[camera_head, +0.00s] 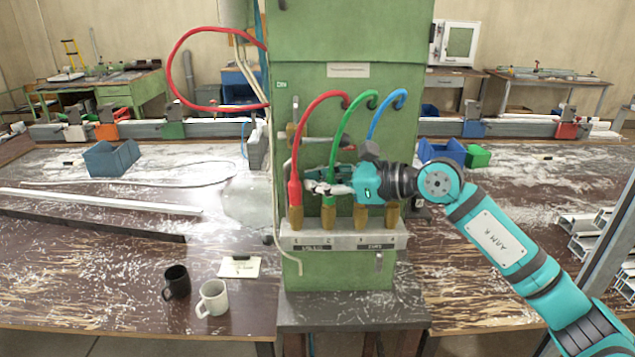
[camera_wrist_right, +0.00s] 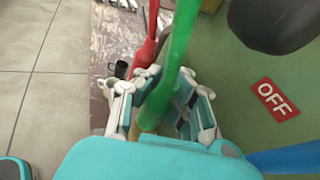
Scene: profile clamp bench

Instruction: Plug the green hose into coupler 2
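The green hose (camera_head: 350,118) arches down from the green column to coupler 2 (camera_head: 328,218), a brass socket second from the left on the grey block. Its lower end meets or sits just above the coupler; I cannot tell if it is seated. My right gripper (camera_head: 328,188) is at the hose's lower end. In the right wrist view, the gripper's fingers (camera_wrist_right: 166,88) close around the green hose (camera_wrist_right: 178,45) from both sides, and brass shows below it. My left gripper is not in view.
The red hose (camera_head: 295,190) stands in coupler 1 (camera_head: 295,218), close left of my fingers. A blue hose (camera_head: 380,118) hangs to the right, partly behind my gripper. Two more brass couplers (camera_head: 392,217) are on the right. Mugs (camera_head: 213,298) stand on the left bench.

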